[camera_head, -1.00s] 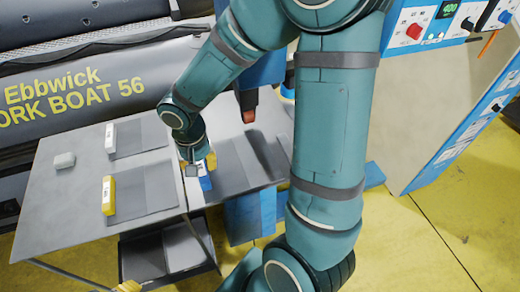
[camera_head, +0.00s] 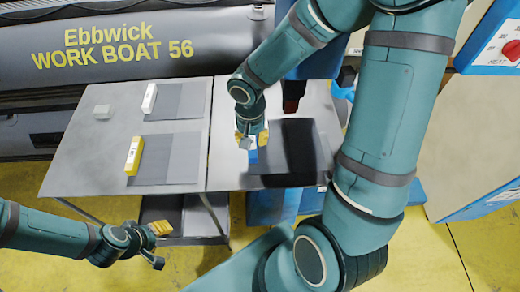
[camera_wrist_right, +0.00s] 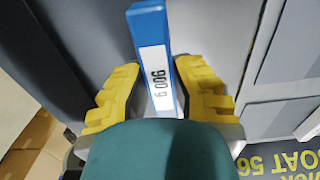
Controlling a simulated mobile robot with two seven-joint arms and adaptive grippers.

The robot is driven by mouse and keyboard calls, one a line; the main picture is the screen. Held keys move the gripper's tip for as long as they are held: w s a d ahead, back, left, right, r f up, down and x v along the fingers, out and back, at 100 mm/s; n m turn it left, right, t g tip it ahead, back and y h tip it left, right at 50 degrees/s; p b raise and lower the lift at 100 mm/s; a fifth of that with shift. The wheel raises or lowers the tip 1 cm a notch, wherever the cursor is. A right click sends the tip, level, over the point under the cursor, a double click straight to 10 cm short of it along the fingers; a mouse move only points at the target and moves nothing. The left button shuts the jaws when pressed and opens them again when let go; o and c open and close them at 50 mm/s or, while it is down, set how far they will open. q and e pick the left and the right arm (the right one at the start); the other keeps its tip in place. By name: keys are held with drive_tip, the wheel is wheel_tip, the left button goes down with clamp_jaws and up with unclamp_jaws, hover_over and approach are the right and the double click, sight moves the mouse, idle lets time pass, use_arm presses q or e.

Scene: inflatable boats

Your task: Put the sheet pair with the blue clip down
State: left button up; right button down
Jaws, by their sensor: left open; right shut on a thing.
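My right gripper (camera_head: 251,138) is shut on the blue clip (camera_head: 253,157) over the right table half. In the right wrist view the yellow fingers (camera_wrist_right: 158,95) flank the blue clip (camera_wrist_right: 150,40), which bears a white numbered label. The grey sheet pair (camera_head: 272,168) extends right from the clip, close to the table top; I cannot tell whether it touches. A dark patch covers part of it; sheet or shadow is unclear. My left gripper (camera_head: 158,243) is open and empty, below the table's front edge in the picture.
A grey boat (camera_head: 210,40) lies behind. A shelf (camera_head: 185,215) shows below the table.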

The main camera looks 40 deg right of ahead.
drive_tip(key=shift+f+b, duration=0.55)
drive_tip(key=shift+f, duration=2.05)
drive_tip(key=shift+f, duration=0.1)
drive_tip(key=c, duration=0.9)
unclamp_jaws()
drive_tip(key=shift+c, duration=0.2)
